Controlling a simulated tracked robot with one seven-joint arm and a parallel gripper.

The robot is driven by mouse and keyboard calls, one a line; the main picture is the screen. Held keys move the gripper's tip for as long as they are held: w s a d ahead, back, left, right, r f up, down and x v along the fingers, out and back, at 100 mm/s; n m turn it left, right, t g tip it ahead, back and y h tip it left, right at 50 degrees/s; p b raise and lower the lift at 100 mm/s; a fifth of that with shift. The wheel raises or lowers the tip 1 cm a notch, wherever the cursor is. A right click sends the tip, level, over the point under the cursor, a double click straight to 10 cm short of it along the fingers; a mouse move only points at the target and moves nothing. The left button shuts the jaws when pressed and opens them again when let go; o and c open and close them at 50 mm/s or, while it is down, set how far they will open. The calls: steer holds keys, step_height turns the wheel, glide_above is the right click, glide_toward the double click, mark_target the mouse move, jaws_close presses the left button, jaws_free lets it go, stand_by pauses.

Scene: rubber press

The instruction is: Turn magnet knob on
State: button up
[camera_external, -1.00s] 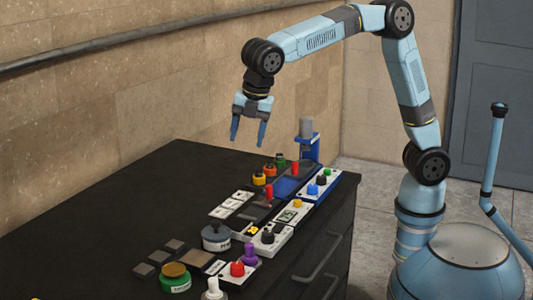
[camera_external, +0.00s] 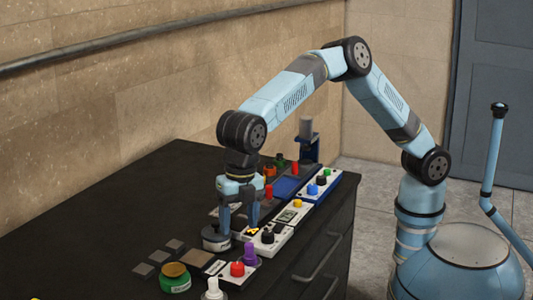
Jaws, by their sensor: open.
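My gripper (camera_external: 239,223) points down low over the table, open, with its two blue fingers apart. Its fingertips are just above or beside the grey round pot (camera_external: 214,242) and the left end of a white control box (camera_external: 280,240) with a yellow warning label. I cannot tell whether they touch anything. A black knob (camera_external: 268,236) stands on that box, to the right of the fingers. A red knob (camera_external: 237,268) sits on another white box nearer the front. The labels are too small to read, so I cannot tell which knob is the magnet knob.
A purple-topped piece (camera_external: 250,253), a white bottle-like piece (camera_external: 214,288) and a green jar (camera_external: 175,279) stand near the front. Another white box with coloured knobs (camera_external: 325,186) and a blue stand (camera_external: 308,146) are behind. The table's left side (camera_external: 110,215) is clear.

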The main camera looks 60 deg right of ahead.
mark_target(238, 265)
steer(key=f, duration=1.1)
steer(key=shift+w+a+f, duration=0.15)
steer(key=shift+w+a, duration=0.05)
steer(key=shift+a, duration=0.05)
steer(key=c, duration=1)
steer(key=shift+c, duration=0.2)
